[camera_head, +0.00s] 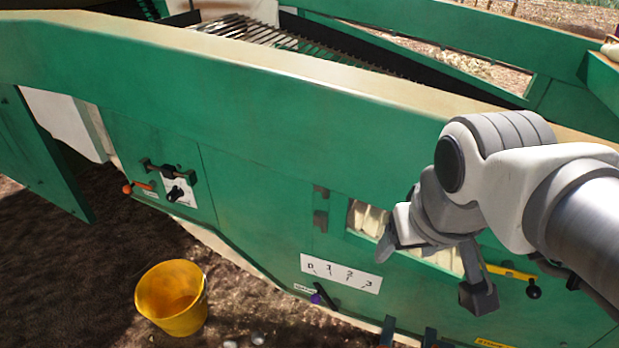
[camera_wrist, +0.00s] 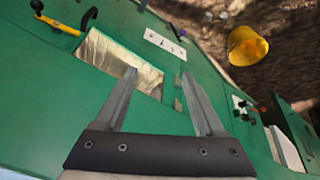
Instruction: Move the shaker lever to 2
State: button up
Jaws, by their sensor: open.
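A white scale plate marked 0, 1, 2, 3 (camera_head: 341,273) is fixed low on the green machine side. Just below its left part is a short dark lever with a purple knob (camera_head: 316,298); a small white label sits beside it. Which number the lever stands at is too small to tell. The plate (camera_wrist: 165,43) and the purple knob (camera_wrist: 182,33) also show in the wrist view, beyond my fingertips. My gripper (camera_wrist: 160,76) is open and empty, apart from the lever. In the head view it is up and right of the plate, partly hidden by my wrist.
The green machine side (camera_head: 255,215) has a window opening (camera_head: 368,218) behind my gripper. A yellow lever with a black knob (camera_head: 512,272) is to the right. Further controls, with an orange handle (camera_head: 140,187), are at left. A yellow bucket (camera_head: 172,298) stands on the soil.

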jog(key=w+a+f+n+g+h+b, duration=0.1)
jog(key=w+a+f+n+h, duration=0.3)
jog(key=f, duration=0.5)
jog(key=w+a+f+n+g+h+b, duration=0.1)
jog(key=w+a+f+n+h, duration=0.2)
jog(key=w+f+n, duration=0.4)
jog(key=w+a+f+n+g+h, duration=0.1)
jog(key=w+a+f+n+h, duration=0.25)
jog(key=f, duration=0.65)
jog(key=w+a+f+n+t+h, duration=0.1)
jog(key=a+f+n+t+h, duration=0.35)
jog(key=f, duration=0.85)
jog(key=n+t+y, duration=0.6)
jog(key=n+t, duration=0.3)
send_near(313, 303)
jog(key=b+x, duration=0.3)
jog(key=x, duration=0.7)
jog(key=shift+w+d+f+b, duration=0.15)
jog(key=shift+w+d+b, duration=0.05)
jog(key=shift+w+b, duration=0.15)
jog(key=shift+w+d, duration=0.3)
jog(key=shift+w, duration=0.2)
jog(key=shift+s, duration=0.1)
grip_shut()
